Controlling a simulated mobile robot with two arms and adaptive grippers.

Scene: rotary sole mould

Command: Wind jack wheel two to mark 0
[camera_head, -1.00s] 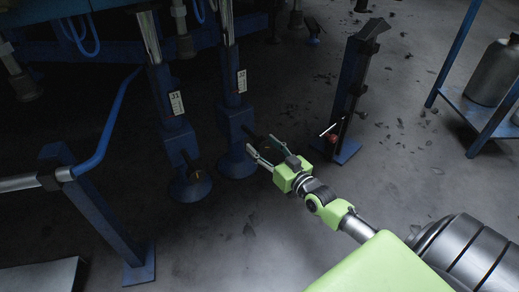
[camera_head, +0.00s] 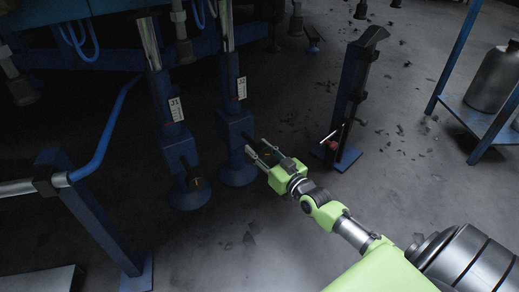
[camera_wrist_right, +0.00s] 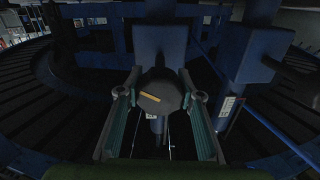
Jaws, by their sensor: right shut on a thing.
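Jack two (camera_head: 235,125) is a dark blue post with a chrome rod, a round foot and a white plate that seems to read J2. Its small scale is too fine to read. Its wheel (camera_wrist_right: 160,97), a dark many-sided knob with a yellow stripe, faces the right wrist camera. The stripe lies tilted, lower at its right end. My right gripper (camera_head: 257,150) is shut on the wheel, with one finger on either side of it in the right wrist view (camera_wrist_right: 160,105). My left gripper is not in view.
Jack one (camera_head: 175,135), a similar post, stands close to the left. A blue stand (camera_head: 355,95) with a red-and-white part is to the right. A blue rail (camera_head: 105,135) stands at the left. Floor at front centre is clear.

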